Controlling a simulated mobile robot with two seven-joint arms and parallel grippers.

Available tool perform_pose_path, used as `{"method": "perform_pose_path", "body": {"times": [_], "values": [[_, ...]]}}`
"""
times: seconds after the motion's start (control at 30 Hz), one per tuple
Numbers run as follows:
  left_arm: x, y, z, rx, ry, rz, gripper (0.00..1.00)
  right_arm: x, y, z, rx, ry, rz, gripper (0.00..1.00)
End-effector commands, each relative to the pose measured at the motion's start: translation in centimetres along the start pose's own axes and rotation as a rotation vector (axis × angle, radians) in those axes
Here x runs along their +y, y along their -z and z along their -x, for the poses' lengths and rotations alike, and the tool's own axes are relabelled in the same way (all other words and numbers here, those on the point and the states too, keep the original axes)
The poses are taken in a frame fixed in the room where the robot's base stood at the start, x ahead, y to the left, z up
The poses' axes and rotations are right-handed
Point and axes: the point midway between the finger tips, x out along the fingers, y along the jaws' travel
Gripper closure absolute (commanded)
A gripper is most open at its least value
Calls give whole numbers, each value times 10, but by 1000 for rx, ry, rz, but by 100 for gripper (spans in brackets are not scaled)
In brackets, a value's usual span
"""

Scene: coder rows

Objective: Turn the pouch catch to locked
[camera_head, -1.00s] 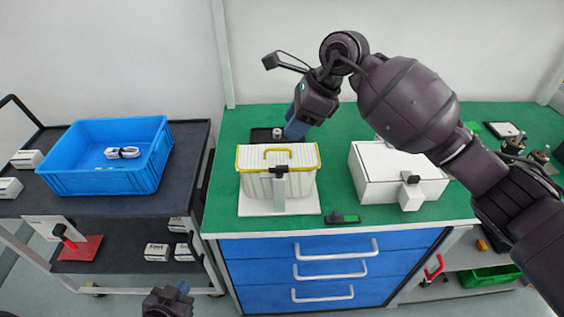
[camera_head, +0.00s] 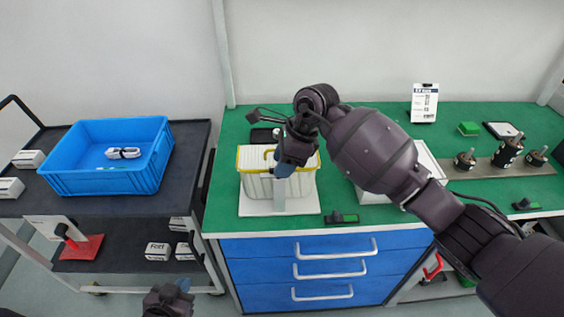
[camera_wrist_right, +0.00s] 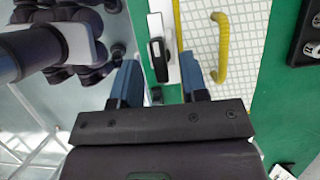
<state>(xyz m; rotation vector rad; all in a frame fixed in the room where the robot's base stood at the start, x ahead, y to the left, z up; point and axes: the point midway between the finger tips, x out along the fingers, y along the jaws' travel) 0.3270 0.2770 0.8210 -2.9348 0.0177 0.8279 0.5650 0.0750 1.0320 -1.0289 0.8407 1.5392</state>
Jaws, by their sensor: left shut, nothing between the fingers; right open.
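The pouch (camera_head: 256,184) is a white ribbed box with a yellow rim and yellow handle, standing on a white base on the green bench. In the right wrist view its yellow handle (camera_wrist_right: 222,48) and white gridded top show. The catch (camera_wrist_right: 158,58) is a dark lever on a white plate beside the yellow edge. My right gripper (camera_head: 285,168) is above the pouch's front and hides the catch in the head view. In the wrist view the right gripper (camera_wrist_right: 160,80) is open, its fingers on either side of the catch's line. My left gripper (camera_head: 168,300) is shut and empty, low in front.
A white box (camera_head: 431,160) stands right of the pouch, partly behind my right arm. A small black-and-green device (camera_head: 343,217) lies at the bench front. A blue crate (camera_head: 105,181) sits on the left cart. A label stand (camera_head: 424,104) and several dark knobbed parts are at right.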

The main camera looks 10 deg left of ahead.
Motion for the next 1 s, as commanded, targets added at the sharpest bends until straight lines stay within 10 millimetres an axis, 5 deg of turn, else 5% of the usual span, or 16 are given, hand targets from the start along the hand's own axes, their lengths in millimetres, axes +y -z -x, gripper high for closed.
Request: {"method": "perform_pose_path", "body": {"times": [0.4,0.67,1.0], "values": [[0,0,0,0,0,0,100,0,0,-7,0,0,-1,60],[0,0,0,0,0,0,100,0,0,-7,0,0,-1,99],[0,1,1,1,0,0,100,0,1,-6,1,11,-28,100]]}}
